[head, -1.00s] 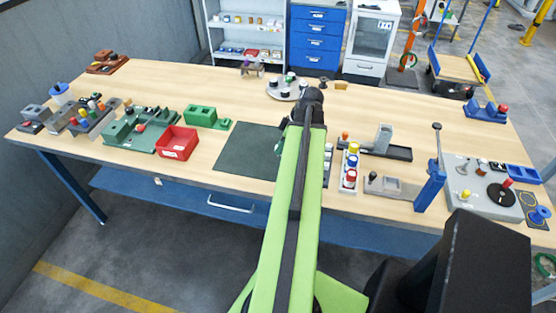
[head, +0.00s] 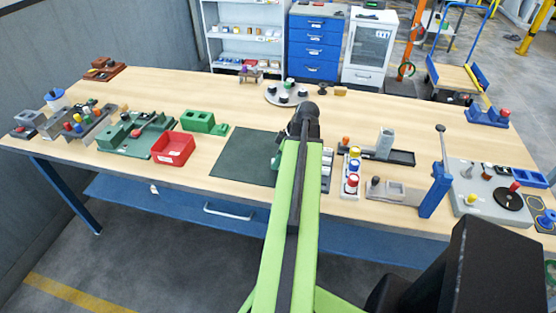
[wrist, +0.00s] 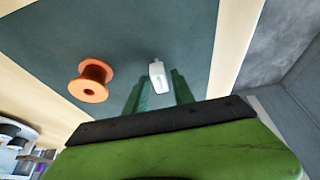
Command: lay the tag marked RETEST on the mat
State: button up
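My gripper (wrist: 160,80) points down over the dark green mat (wrist: 200,30) in the wrist view. Its two dark green fingers stand on either side of a small white tag (wrist: 158,76) and appear closed on it. The tag's far end sticks out past the fingertips. I cannot read any marking on it, and whether it touches the mat is unclear. An orange spool (wrist: 93,80) rests on the mat to the left of the tag. In the head view the mat (head: 240,155) lies at the table's front middle; my arm hides the tag, the spool and most of the gripper.
A red bin (head: 173,149) and green blocks (head: 198,121) stand left of the mat. A tray of coloured pieces (head: 351,175) and a blue lever post (head: 434,190) stand to the right. A round tray (head: 286,96) stands behind. The mat's left part is bare.

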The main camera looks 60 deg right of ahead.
jog(key=shift+o, duration=0.6)
jog(key=shift+r, duration=0.2)
jog(key=p+v, duration=1.1)
jog(key=v, duration=0.1)
